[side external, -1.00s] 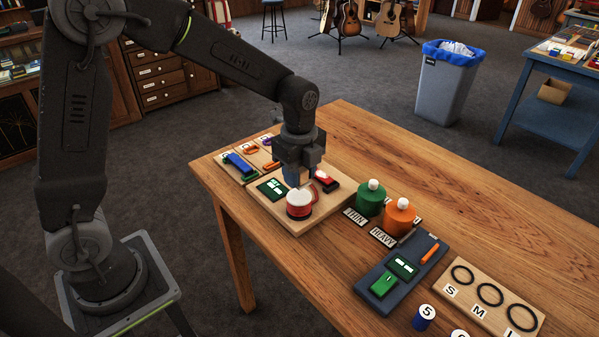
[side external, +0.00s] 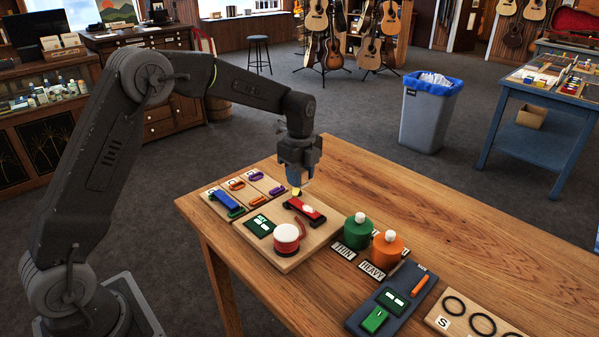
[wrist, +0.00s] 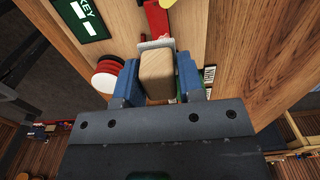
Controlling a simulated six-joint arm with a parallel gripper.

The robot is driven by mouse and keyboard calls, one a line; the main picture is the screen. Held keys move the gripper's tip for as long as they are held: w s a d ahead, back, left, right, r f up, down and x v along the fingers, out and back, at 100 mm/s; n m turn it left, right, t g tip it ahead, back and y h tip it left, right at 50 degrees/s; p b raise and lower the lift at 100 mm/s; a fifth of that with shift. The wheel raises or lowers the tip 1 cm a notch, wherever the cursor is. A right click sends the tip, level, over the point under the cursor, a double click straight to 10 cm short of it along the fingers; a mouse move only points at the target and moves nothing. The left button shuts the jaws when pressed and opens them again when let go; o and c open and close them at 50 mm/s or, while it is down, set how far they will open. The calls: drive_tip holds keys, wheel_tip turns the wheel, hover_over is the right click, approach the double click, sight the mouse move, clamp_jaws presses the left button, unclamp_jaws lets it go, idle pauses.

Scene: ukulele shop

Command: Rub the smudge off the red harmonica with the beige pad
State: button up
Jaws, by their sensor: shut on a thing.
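The red harmonica (side external: 316,216) lies on a light wooden board, with a pale whitish patch (side external: 308,209) on its top that may be the smudge. In the wrist view the harmonica (wrist: 157,22) shows partly beyond the fingers. My gripper (side external: 296,184) is above its far left end, pointing down. In the wrist view my blue fingers are shut on the beige pad (wrist: 157,72), a block with a greyish edge at its far end. A yellow bit (side external: 297,192) shows under the fingers in the side view. Whether the pad touches the harmonica I cannot tell.
A red and white round jar (side external: 286,240) and a green card (side external: 260,226) share the board (side external: 275,261). Green (side external: 357,229) and orange (side external: 388,249) pots stand to its right. A divided tray with colored pieces (side external: 215,205) lies left. The table's right back is clear.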

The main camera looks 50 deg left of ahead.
sight(299, 203)
drive_tip(key=shift+f, duration=2)
drive_tip(key=shift+d+f, duration=0.35)
drive_tip(key=shift+f, duration=0.3)
drive_tip(key=shift+d+f, duration=0.3)
drive_tip(key=shift+f, duration=0.35)
drive_tip(key=shift+c, duration=0.3)
drive_tip(key=shift+d, duration=2.4)
drive_tip(key=shift+a+r, duration=0.1)
drive_tip(key=shift+a, duration=3.05)
drive_tip(key=shift+d+r, duration=0.15)
drive_tip(key=shift+r, duration=3.85)
